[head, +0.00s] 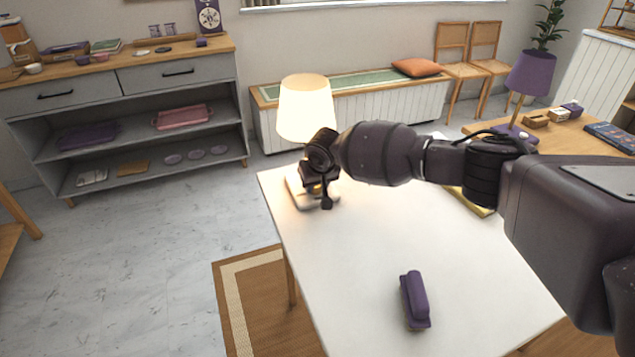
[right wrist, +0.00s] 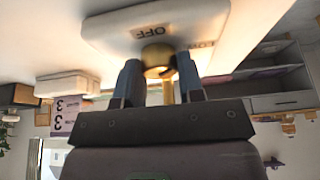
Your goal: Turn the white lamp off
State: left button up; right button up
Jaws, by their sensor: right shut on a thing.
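The white lamp stands at the far left corner of the white table (head: 400,260). Its cream shade (head: 305,108) glows, so it is lit. Its pale base (head: 296,192) is partly hidden behind my right gripper (head: 322,192). In the right wrist view, the base (right wrist: 110,32) carries the marks OFF and LOW beside a round brass knob (right wrist: 157,55). My right gripper (right wrist: 160,76) has one finger on each side of the knob and is shut on it. My left gripper is not in view.
A purple oblong object (head: 414,300) lies on the near part of the table. A lamp with a purple shade (head: 530,74) stands on a wooden table at the right. A grey shelf unit (head: 120,110) stands at the back left. The table's middle is clear.

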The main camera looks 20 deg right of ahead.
jog(key=shift+a+r+n, duration=0.15)
jog(key=shift+r+n, duration=0.1)
jog(key=shift+n, duration=0.05)
jog(key=shift+f+n+y, duration=0.25)
jog(key=shift+n+y, duration=0.25)
jog(key=shift+n, duration=0.8)
jog(key=o, duration=0.8)
jog(key=shift+c, duration=0.2)
jog(key=shift+o, duration=0.7)
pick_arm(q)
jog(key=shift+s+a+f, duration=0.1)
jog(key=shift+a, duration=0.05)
pick_arm(e)
jog(key=shift+d, duration=0.2)
